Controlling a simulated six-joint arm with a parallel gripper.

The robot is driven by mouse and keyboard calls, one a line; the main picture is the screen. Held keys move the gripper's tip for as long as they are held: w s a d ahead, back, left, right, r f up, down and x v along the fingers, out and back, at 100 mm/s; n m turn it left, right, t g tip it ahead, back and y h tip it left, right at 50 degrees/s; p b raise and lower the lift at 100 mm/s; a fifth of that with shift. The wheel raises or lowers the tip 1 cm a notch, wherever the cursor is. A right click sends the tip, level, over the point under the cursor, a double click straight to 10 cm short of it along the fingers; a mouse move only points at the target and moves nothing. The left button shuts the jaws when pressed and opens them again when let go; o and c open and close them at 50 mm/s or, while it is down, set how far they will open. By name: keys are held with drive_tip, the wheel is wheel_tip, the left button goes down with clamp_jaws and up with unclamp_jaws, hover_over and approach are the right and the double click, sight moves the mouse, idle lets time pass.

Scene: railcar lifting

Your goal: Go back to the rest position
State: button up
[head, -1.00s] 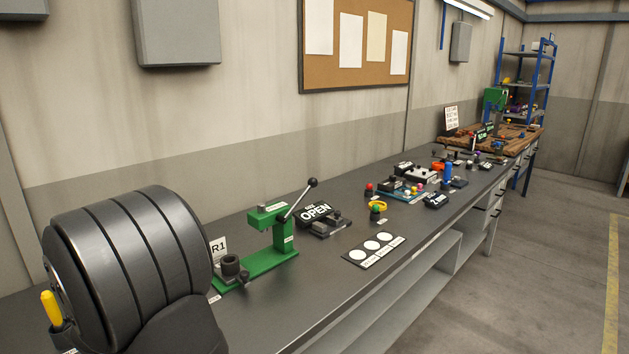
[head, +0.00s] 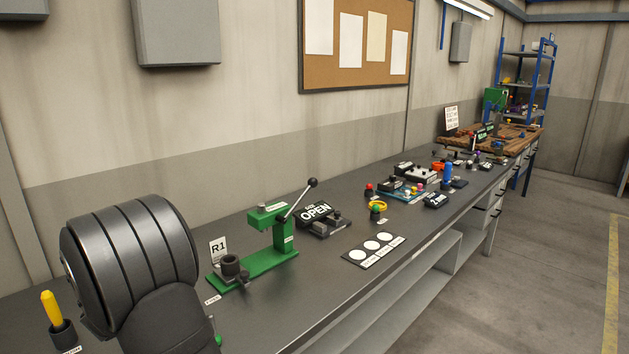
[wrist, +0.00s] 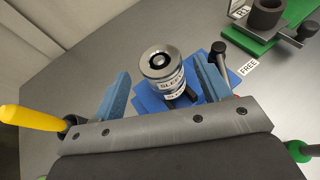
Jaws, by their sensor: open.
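My gripper (wrist: 165,88) is open in the wrist view, with one blue finger on each side of the picture. A silver cylinder marked SLEEVE (wrist: 163,68) stands on a blue base (wrist: 150,103) and shows between the fingers. I see no grip on it, and I cannot tell how far the fingers are from it. In the head view my dark wrist section fills the lower left and hides the gripper and the cylinder.
A yellow-handled tool (head: 51,306) stands in a dark holder at left. A green lever press (head: 282,235) with an R1 sign (head: 218,250) is to the right. Beyond are an OPEN sign (head: 316,211), a plate with white circles (head: 372,249) and several small parts along the grey bench (head: 310,300).

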drive_tip(key=x, duration=0.5)
drive_tip(key=shift+r, duration=1)
drive_tip(key=shift+w+r, duration=0.1)
drive_tip(key=shift+r, duration=0.55)
drive_tip(key=shift+f, duration=0.1)
drive_tip(key=shift+f, duration=0.3)
wheel_tip(320, 180, down, 3)
drive_tip(key=shift+r, duration=0.2)
drive_tip(key=v, duration=1.6)
